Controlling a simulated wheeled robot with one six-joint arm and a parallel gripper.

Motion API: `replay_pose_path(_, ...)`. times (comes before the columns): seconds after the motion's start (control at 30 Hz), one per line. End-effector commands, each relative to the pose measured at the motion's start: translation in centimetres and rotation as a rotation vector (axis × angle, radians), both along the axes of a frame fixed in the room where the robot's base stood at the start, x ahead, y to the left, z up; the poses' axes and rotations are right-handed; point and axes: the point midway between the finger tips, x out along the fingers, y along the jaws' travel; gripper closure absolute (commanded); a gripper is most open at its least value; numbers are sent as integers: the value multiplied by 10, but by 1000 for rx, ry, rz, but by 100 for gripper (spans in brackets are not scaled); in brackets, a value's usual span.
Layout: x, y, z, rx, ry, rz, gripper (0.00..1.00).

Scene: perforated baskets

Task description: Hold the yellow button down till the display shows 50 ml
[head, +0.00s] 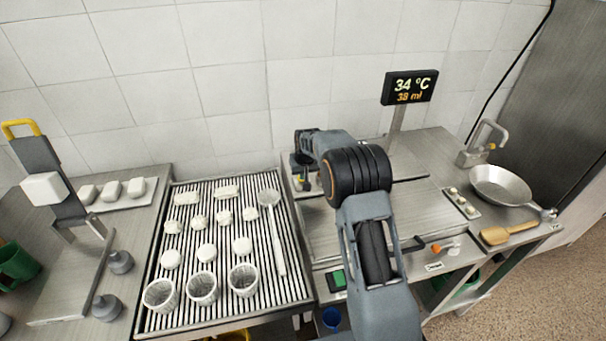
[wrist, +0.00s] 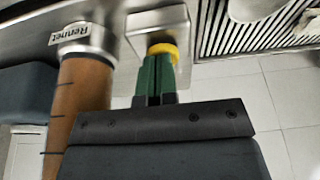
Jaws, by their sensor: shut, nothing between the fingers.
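The display (head: 409,87) stands on a post at the back and reads 34 °C and, below it, 38 ml. The yellow button (wrist: 162,49) sits on a metal block in the wrist view. My gripper (wrist: 158,62) is shut and empty, its green fingertips right at the button and covering part of it. They appear to touch it; how far it is pressed I cannot tell. A brown cylinder labelled Rennet (wrist: 82,95) stands beside the fingers. In the head view my arm hides most of this spot.
A slatted draining rack (head: 180,262) with white cheese pieces, perforated baskets and a ladle (head: 274,230) lies left of my arm. A pan (head: 500,186) and a wooden paddle (head: 508,232) lie on the right. A lever press (head: 55,180) stands far left.

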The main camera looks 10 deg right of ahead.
Motion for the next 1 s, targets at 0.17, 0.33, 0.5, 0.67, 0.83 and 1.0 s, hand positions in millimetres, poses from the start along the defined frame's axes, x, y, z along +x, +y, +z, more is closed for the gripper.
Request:
replay_pose_path(0.17,-3,0,-9,0,18,0,100)
replay_pose_path(0.33,-3,0,-9,0,18,0,100)
replay_pose_path(0.5,-3,0,-9,0,18,0,100)
replay_pose_path(0.67,-4,0,-5,0,17,0,100)
replay_pose_path(0.83,-4,0,19,0,11,0,100)
replay_pose_path(1.0,-7,-2,50,0,-2,-1,100)
